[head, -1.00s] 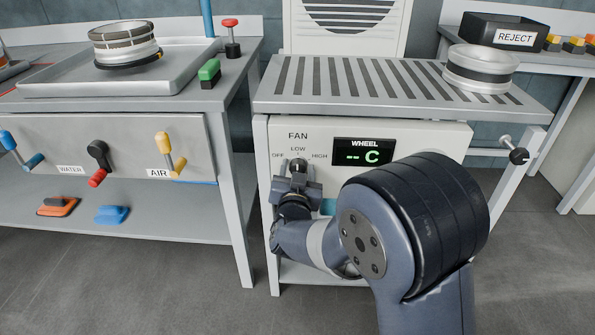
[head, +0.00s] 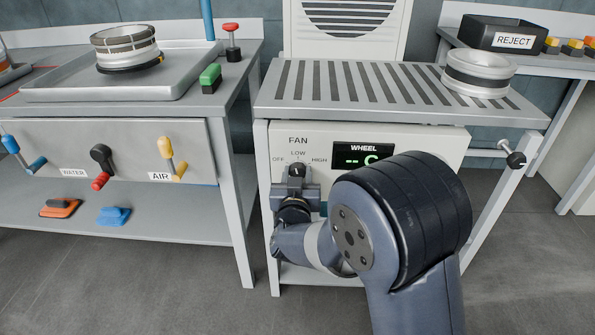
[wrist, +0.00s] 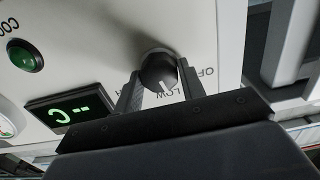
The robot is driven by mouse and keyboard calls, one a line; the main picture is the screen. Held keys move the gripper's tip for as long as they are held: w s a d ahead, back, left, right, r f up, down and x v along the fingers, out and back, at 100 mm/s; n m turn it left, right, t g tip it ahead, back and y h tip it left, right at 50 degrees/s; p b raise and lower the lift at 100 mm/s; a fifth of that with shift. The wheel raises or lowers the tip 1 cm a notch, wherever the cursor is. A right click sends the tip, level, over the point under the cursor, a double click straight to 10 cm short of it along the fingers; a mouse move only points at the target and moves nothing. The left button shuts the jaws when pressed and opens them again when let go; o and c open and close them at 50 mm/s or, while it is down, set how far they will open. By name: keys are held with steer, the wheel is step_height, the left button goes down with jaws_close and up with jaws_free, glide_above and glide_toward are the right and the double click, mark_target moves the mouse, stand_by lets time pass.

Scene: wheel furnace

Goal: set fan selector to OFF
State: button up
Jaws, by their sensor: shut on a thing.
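The fan selector (head: 297,170) is a dark round knob on the pale front panel, below the printed labels OFF, LOW and HIGH. It shows close up in the wrist view (wrist: 158,72), where its white pointer mark is turned towards LOW. My gripper (head: 297,183) is at the panel. In the wrist view my gripper (wrist: 160,88) has one finger on each side of the knob and is shut on it. My forearm hides the panel's lower right part in the head view.
The WHEEL display (head: 362,154) is right of the selector, and a green button (wrist: 25,55) shows in the wrist view. A slatted top (head: 345,90) overhangs the panel and bears a metal wheel (head: 478,75). A bench with levers (head: 103,158) stands left.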

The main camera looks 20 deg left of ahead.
steer(key=n+p, duration=0.3)
steer(key=n, duration=0.2)
steer(key=shift+a+r+n, duration=0.1)
steer(key=shift+n, duration=0.2)
steer(key=n+p, duration=0.2)
steer(key=n, duration=0.2)
steer(key=shift+n, duration=0.3)
steer(key=shift+p, duration=0.3)
steer(key=o, duration=1)
steer(key=p+v, duration=0.1)
steer(key=v, duration=1)
steer(key=shift+a, duration=0.1)
steer(key=shift+w, duration=0.15)
